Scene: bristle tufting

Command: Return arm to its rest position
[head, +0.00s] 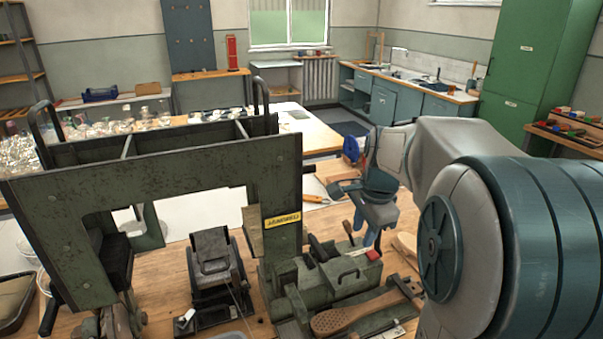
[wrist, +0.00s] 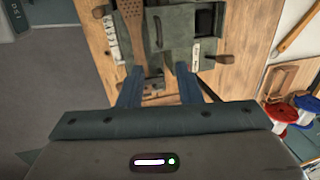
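My arm (head: 460,165) reaches in from the right, bent, with its wrist over the right part of the wooden workbench. My gripper (head: 375,242) points down above the bench, near the green metal fixture (head: 335,275). In the wrist view my gripper (wrist: 158,76) shows two blue fingers set well apart, with nothing held between them. The green fixture (wrist: 180,30) and a perforated wooden brush back (wrist: 132,25) lie beyond the fingertips. The brush back (head: 345,315) also shows at the front of the bench in the head view.
A tall green machine frame (head: 150,185) with a yellow label stands left of my gripper. A small black device (head: 212,255) sits inside its opening. In the wrist view, red and blue spools (wrist: 285,112) lie at right. A green cabinet (head: 530,65) stands at the back right.

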